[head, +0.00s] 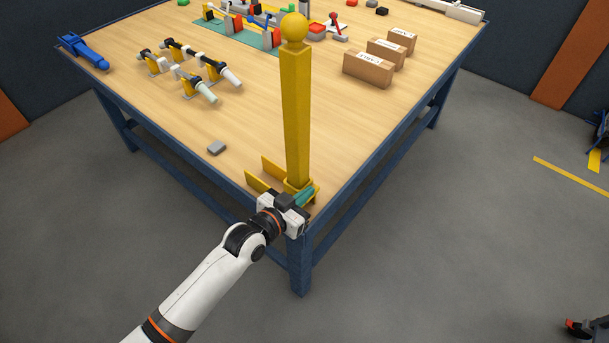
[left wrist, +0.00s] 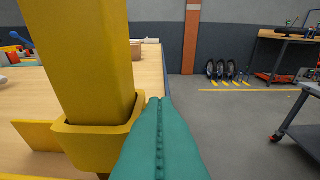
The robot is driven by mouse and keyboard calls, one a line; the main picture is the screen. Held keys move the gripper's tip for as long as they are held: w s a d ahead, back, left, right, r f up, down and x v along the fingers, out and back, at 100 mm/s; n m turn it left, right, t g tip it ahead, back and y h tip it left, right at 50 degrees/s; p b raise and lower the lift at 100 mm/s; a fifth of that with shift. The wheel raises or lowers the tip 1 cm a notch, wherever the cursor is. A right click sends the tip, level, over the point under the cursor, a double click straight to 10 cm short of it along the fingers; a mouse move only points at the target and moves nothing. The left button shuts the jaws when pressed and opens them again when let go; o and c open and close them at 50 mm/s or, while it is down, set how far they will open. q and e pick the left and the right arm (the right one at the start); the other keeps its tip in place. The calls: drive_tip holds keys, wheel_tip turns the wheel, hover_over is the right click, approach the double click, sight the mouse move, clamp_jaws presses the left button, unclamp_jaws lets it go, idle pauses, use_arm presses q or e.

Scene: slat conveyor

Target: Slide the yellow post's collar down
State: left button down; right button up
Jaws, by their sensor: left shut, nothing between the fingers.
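The yellow post (head: 296,115) stands upright at the near corner of the table, with a ball on top. Its yellow collar (head: 291,186) is around the post low down, near the foot. In the left wrist view the post (left wrist: 82,60) fills the left side, and the collar (left wrist: 90,148) is a wider band around it. My left gripper (head: 304,196) is at collar height on the near right side of the post. Its teal fingers (left wrist: 157,108) are shut and empty, beside the collar. I cannot tell whether they touch it. The collar's underside is hidden.
Flat yellow plates (head: 263,180) stand left of the post's foot. A grey block (head: 217,147) lies farther left. Cardboard boxes (head: 368,70) stand at the back right, and black-and-white clamp-like parts (head: 190,72) at the back left. The tabletop (head: 240,120) between is clear.

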sight(305, 184)
use_arm(q)
drive_tip(key=shift+f, duration=0.2)
